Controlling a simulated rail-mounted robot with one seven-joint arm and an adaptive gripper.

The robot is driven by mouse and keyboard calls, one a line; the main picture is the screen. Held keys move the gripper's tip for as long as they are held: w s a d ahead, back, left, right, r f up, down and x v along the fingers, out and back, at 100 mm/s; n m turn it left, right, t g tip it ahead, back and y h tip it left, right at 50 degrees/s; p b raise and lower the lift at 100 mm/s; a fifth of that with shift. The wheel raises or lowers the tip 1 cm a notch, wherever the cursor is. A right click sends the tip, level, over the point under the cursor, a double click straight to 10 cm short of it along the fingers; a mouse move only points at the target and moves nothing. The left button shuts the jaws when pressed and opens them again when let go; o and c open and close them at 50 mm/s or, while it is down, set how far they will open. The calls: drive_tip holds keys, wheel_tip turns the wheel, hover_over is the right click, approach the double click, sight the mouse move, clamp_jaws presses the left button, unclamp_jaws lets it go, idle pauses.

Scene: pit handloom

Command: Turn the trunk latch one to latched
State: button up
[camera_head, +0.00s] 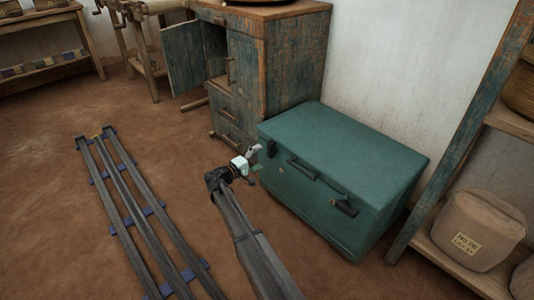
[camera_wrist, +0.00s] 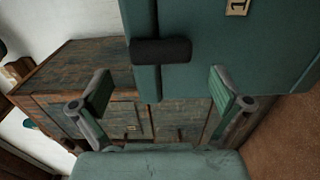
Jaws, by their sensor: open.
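The closed teal trunk (camera_head: 340,160) stands against the wall in the head view. Its front has a dark latch (camera_head: 271,148) at the left, a handle (camera_head: 302,169) in the middle and another latch (camera_head: 344,208) at the right. In the wrist view the near latch (camera_wrist: 162,51) is a dark bar lying across the lid seam, with a plate marked 1 (camera_wrist: 237,7) nearby on the trunk. My gripper (camera_head: 253,164) is before the trunk's left front end. In the wrist view my gripper (camera_wrist: 161,90) is open and empty, with the latch beyond its fingertips, apparently not touching.
A worn blue-brown cabinet (camera_head: 265,75) with an open door (camera_head: 186,66) stands left of the trunk. A shelf with a sack (camera_head: 482,230) is at the right. Floor rails (camera_head: 140,215) lie at the left, with clear floor between them and the cabinet.

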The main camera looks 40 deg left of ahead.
drive_tip(key=shift+s+a, duration=0.25)
drive_tip(key=shift+s, duration=1.15)
drive_tip(key=shift+s+a, duration=0.2)
drive_tip(key=shift+s, duration=1.15)
